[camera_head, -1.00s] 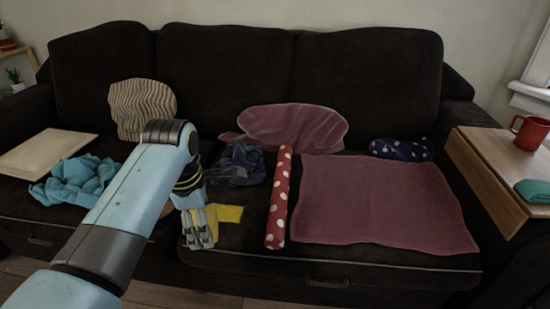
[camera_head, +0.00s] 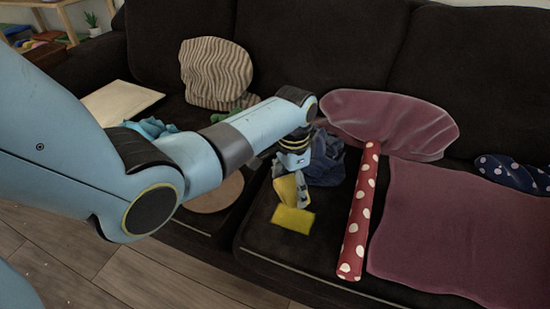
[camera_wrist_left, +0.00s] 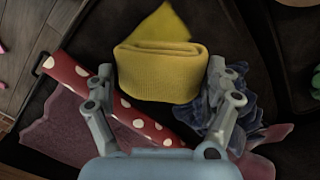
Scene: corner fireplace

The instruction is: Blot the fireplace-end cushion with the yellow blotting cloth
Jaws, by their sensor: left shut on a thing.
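The yellow blotting cloth (camera_head: 293,219) is at the middle dark seat cushion (camera_head: 262,235) of the sofa. My left gripper (camera_head: 291,190) points down at the cloth and is shut on it. In the left wrist view the cloth (camera_wrist_left: 157,72) is a folded bundle between the two fingers of the left gripper (camera_wrist_left: 160,85), with one corner sticking out beyond. I cannot tell whether the cloth touches the cushion. No fireplace shows in these views. My right gripper is out of view.
A red dotted roll (camera_head: 357,225) and a mauve cloth (camera_head: 445,230) lie to the right. A dark blue crumpled cloth (camera_head: 325,163) lies close behind the gripper. A striped cushion (camera_head: 215,73), a pale board (camera_head: 120,103) and a light-blue cloth (camera_head: 152,127) are left.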

